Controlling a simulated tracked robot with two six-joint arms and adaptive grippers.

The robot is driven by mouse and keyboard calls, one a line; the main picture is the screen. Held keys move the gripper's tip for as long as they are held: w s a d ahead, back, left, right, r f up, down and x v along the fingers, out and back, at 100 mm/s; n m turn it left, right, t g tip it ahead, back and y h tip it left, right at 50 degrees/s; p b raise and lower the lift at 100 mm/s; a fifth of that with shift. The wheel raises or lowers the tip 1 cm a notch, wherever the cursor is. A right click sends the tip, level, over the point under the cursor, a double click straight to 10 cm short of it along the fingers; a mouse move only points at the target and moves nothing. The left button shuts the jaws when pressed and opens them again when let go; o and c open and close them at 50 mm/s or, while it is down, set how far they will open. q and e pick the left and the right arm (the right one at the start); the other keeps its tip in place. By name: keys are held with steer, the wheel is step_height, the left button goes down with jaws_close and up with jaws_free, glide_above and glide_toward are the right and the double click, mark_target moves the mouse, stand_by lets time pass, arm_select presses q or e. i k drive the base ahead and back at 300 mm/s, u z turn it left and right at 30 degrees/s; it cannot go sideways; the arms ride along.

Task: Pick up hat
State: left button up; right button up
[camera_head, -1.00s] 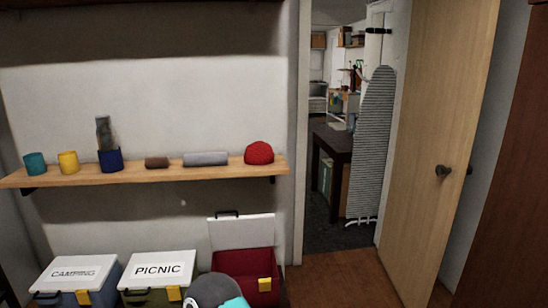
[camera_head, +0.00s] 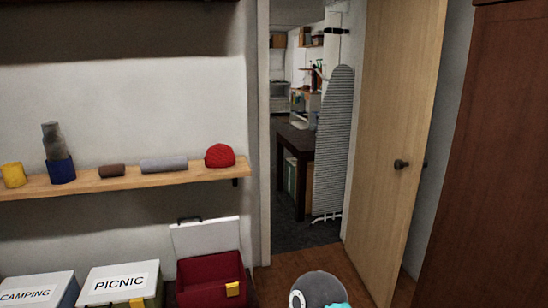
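A red rounded thing (camera_head: 219,155), which looks like a knitted hat, sits at the right end of the wooden wall shelf (camera_head: 205,176). Nothing touches or covers it. Neither of my grippers is in view. A grey and teal part of my own arm (camera_head: 318,287) shows at the bottom edge, well below and to the right of the red hat.
The shelf also holds a grey roll (camera_head: 164,164), a brown roll (camera_head: 112,171), a blue cup (camera_head: 61,171) and a yellow cup (camera_head: 14,175). Below stand an open red box (camera_head: 207,275), a picnic box (camera_head: 119,283) and a camping box (camera_head: 37,292). A wooden door (camera_head: 398,130) stands open.

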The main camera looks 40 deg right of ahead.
mark_target(218, 156)
steer(key=z, duration=0.3)
steer(key=i, duration=1)
steer(key=u, duration=0.05)
